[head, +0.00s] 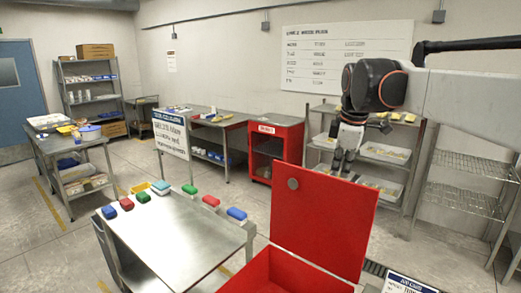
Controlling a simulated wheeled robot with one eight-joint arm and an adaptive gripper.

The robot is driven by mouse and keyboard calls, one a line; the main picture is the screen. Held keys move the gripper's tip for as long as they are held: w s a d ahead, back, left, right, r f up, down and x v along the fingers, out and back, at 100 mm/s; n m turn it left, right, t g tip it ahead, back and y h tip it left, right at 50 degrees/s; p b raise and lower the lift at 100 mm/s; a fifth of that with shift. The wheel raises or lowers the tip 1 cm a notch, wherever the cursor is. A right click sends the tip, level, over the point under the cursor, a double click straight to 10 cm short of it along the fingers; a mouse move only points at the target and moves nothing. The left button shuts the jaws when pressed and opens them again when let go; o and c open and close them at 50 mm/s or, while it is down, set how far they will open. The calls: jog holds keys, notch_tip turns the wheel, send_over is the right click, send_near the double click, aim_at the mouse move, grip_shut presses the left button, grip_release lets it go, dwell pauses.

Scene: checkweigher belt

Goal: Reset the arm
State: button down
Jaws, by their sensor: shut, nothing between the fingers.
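My gripper (343,162) hangs from my arm in the right half of the head view, pointing down. Its dark fingers look shut, with nothing between them. It is in the air, above and behind the raised red lid in the picture, and touches nothing that I can make out. My arm reaches in from the right edge, with a black and orange joint above the gripper.
A red bin with its lid (318,215) raised stands in front. Left of it is a metal table (180,240) with several coloured blocks along its far edge. A sign (171,135) stands behind.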

jog(key=s+f+m+t+b, duration=0.1)
jog(key=s+f+m+b, duration=0.3)
jog(key=s+f, duration=0.9)
jog(key=s+a+f+m+t+b, duration=0.1)
jog(key=s+f+m+b, duration=0.4)
jog(key=s+f+m, duration=0.5)
jog(key=s+f+t, duration=0.1)
jog(key=s+f, duration=0.1)
jog(key=s, duration=0.4)
jog(key=shift+s+a+f+t, duration=0.15)
jog(key=shift+s+f+t, duration=0.15)
jog(key=shift+s+f, duration=0.1)
